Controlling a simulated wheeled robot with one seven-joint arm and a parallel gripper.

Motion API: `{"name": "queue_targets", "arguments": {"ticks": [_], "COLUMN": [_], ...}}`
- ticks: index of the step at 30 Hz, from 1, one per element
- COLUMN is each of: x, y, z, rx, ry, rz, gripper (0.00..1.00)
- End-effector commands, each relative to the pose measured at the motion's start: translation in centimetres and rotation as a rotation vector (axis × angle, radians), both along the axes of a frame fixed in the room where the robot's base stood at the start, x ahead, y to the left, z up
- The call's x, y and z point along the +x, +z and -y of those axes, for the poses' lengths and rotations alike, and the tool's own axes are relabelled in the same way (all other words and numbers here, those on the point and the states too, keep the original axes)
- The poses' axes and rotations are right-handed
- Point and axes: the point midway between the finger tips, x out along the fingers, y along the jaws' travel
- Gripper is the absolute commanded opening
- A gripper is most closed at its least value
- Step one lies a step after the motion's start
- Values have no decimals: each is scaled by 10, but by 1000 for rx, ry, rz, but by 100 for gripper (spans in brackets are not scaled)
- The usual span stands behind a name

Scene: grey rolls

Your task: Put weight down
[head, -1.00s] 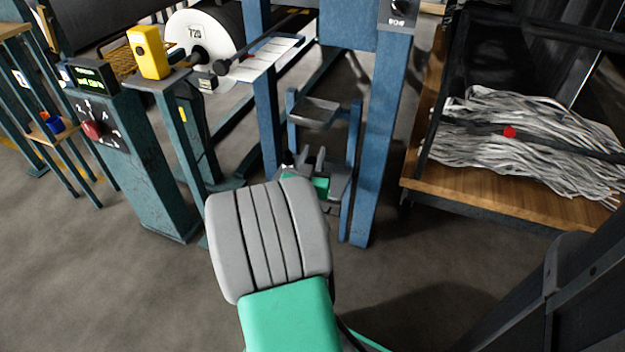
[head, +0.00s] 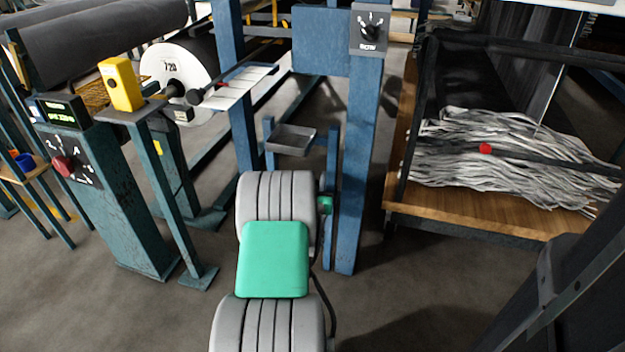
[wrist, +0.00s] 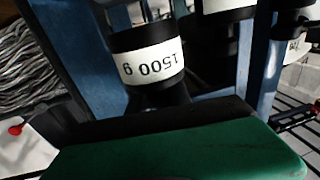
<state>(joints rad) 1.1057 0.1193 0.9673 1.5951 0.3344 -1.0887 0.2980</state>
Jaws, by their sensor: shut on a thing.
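A black cylindrical weight with a white band reading "1500 g" (wrist: 150,62) is in the wrist view, its print upside down there. My gripper (wrist: 160,97) is shut on this weight; its dark fingers are hard to tell apart from the weight's black end. In the head view my grey and green arm hides the weight and most of the gripper. A small grey tray (head: 291,139) on the blue frame lies just beyond my arm in the head view.
The blue frame's post (head: 357,170) stands close right of my arm. A wooden platform (head: 480,218) with grey strands is at right. Another white-banded black cylinder (wrist: 226,8) tops the wrist view.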

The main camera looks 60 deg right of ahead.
Motion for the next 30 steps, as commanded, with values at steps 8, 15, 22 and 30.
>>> {"name": "queue_targets", "arguments": {"ticks": [8,15,22,30], "x": [2,2,1,1], "y": [-29,-30,-38,-38], "z": [7,7,5,5], "rx": [-11,-13,-1,-1], "ry": [2,2,1,1], "rz": [4,5,0,0], "gripper": [0,0,31,46]}}
